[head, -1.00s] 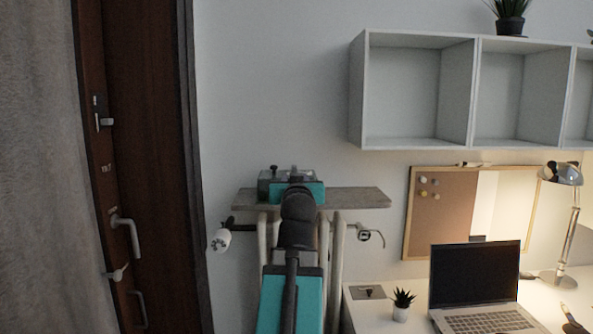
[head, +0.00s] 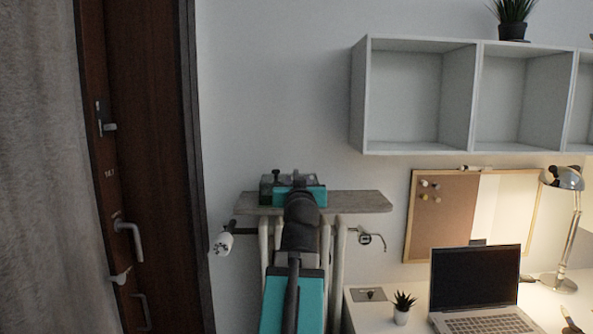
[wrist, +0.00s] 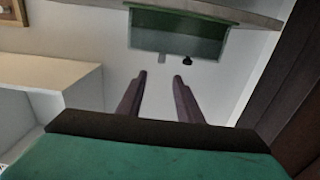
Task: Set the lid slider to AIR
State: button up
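A box with two small knobs stands on the grey wall shelf (head: 345,201), in the head view partly hidden behind my arm. In the wrist view the box (wrist: 180,38) looks green and appears upside down, with a pale grey knob (wrist: 162,58) and a black knob (wrist: 187,61) on its lid side. I cannot tell which is the lid slider, and no AIR marking is legible. My gripper (wrist: 160,76) is open and empty, its two fingers pointing toward the knobs and apart from them. In the head view my arm hides the fingers.
A brown door (head: 145,170) with handles is at the left. A white desk (head: 380,321) at the right holds a laptop (head: 475,285), a small plant (head: 402,308), a lamp (head: 563,180) and a grey plate with a knob (head: 369,294). White cubbies (head: 415,150) hang above.

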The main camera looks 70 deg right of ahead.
aim_at(297, 171)
jog(key=p+x, duration=0.4)
jog(key=p, duration=0.1)
jog(key=shift+w+d+r+p, duration=0.15)
jog(key=shift+d+p, duration=0.1)
jog(key=shift+p, duration=0.15)
jog(key=p, duration=0.2)
jog(key=d+p, duration=0.1)
jog(key=p, duration=0.2)
jog(key=shift+w+d, duration=0.15)
jog(key=shift+w, duration=0.2)
jog(key=d+p, duration=0.1)
jog(key=p, duration=0.5)
dwell(0.3)
jog(key=p+x, duration=0.2)
jog(key=p, duration=0.1)
jog(key=shift+w+d, duration=0.2)
jog(key=shift+d, duration=0.05)
jog(key=shift+p+x, duration=0.35)
jog(key=shift+x, duration=1.1)
